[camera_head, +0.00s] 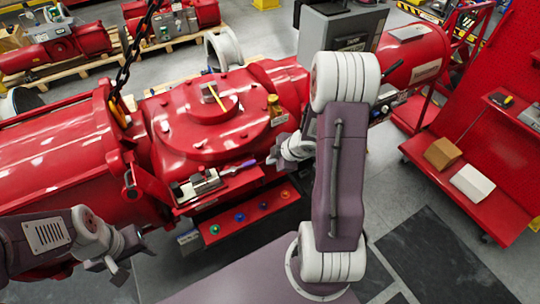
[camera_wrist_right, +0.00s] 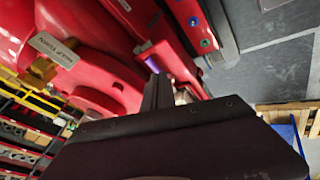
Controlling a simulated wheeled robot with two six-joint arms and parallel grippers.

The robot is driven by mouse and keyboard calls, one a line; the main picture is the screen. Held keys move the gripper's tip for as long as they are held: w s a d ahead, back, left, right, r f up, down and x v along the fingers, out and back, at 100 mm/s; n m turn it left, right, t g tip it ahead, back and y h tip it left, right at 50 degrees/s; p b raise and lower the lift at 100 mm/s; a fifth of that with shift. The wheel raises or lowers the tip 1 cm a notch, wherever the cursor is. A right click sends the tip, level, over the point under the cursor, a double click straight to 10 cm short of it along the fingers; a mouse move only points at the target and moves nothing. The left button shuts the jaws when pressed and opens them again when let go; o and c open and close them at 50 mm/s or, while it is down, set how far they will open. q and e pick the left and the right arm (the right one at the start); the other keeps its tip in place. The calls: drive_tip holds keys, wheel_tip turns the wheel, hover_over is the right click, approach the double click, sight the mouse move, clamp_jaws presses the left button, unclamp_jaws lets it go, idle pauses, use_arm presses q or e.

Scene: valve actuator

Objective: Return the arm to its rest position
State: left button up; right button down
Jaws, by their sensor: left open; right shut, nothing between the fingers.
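My right arm reaches up the middle of the head view, over the front of the red valve actuator (camera_head: 215,125). My right gripper (camera_head: 273,158) is partly hidden by its own wrist, close to the actuator's front edge. In the right wrist view its dark fingers (camera_wrist_right: 157,92) are together with nothing between them, in front of the red housing (camera_wrist_right: 95,65). My left gripper (camera_head: 118,265) is open and empty at the lower left, in front of the actuator and apart from it.
A tray of tools (camera_head: 200,187) and a red panel with coloured knobs (camera_head: 240,215) are on the actuator's front. A chain (camera_head: 130,50) hangs at the left. A red shelf cart (camera_head: 475,195) with boxes stands at the right. Floor between is clear.

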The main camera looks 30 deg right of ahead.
drive_tip(key=a+f+m+b, duration=0.1)
drive_tip(key=a+f+b, duration=0.2)
drive_tip(key=b, duration=0.3)
drive_tip(key=w+a+f+m+h+b, duration=0.1)
drive_tip(key=a+f+b, duration=0.2)
drive_tip(key=b, duration=0.4)
drive_tip(key=w+a+f+t+b, duration=0.1)
drive_tip(key=a+f+b, duration=0.1)
drive_tip(key=f+b, duration=0.3)
drive_tip(key=shift+a+m+h+b, duration=0.4)
drive_tip(key=shift+b, duration=0.75)
drive_tip(key=s+f+m+g, duration=0.4)
drive_tip(key=s+m+g, duration=0.2)
drive_tip(key=s+m, duration=0.5)
drive_tip(key=s, duration=0.4)
drive_tip(key=shift+a+f+b, duration=0.2)
drive_tip(key=shift+a+b, duration=0.2)
